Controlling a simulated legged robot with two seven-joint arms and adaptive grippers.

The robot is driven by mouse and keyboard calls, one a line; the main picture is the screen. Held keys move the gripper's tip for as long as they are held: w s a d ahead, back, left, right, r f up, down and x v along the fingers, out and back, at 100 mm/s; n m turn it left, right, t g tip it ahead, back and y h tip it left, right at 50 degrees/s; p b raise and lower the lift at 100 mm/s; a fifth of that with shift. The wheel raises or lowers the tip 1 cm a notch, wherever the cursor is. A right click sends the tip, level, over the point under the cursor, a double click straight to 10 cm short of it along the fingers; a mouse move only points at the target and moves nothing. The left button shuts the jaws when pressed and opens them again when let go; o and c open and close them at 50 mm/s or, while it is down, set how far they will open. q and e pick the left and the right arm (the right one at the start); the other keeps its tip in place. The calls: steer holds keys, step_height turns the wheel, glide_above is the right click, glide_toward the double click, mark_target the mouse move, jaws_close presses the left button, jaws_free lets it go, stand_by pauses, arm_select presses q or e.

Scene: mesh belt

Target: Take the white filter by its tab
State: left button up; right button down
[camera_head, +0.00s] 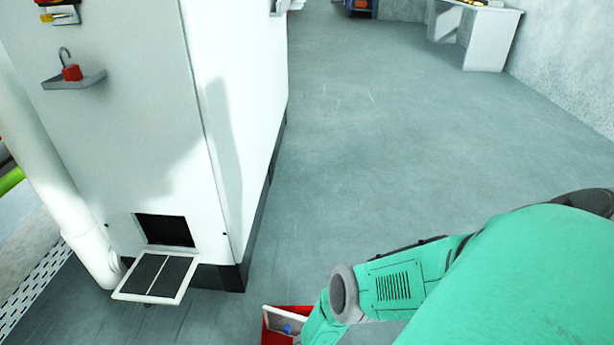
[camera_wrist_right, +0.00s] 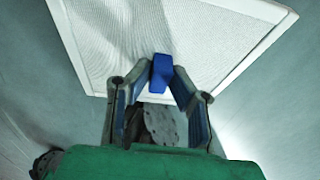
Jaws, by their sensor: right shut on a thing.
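The white filter (camera_wrist_right: 215,40) is a white-framed mesh panel that fills the upper part of the right wrist view. Its blue tab (camera_wrist_right: 161,72) sits between the fingertips of my right gripper (camera_wrist_right: 162,78), which is shut on it. In the head view a small part of a white panel, likely the filter (camera_head: 284,318), shows with a blue spot at a red container at the bottom edge. My right forearm hides the rest there, and the right fingers do not show in that view. My left gripper is in neither view.
A tall white cabinet (camera_head: 130,120) stands at left with a dark square opening (camera_head: 165,230) low down. A white-framed dark panel (camera_head: 155,278) lies in front of it. The red container (camera_head: 268,333) is partly cut off. Grey floor (camera_head: 370,130) at centre is clear.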

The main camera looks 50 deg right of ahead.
steer(key=shift+s+a+r+p, duration=0.1)
steer(key=shift+a+r+p, duration=0.05)
steer(key=shift+r+p, duration=0.5)
steer(key=shift+s+a+r+p, duration=0.1)
steer(key=shift+r+p, duration=0.45)
steer(key=shift+r, duration=0.2)
steer(key=shift+w+d+r+p, duration=0.1)
steer(key=shift+d+r+p, duration=0.1)
steer(key=shift+r+p, duration=0.8)
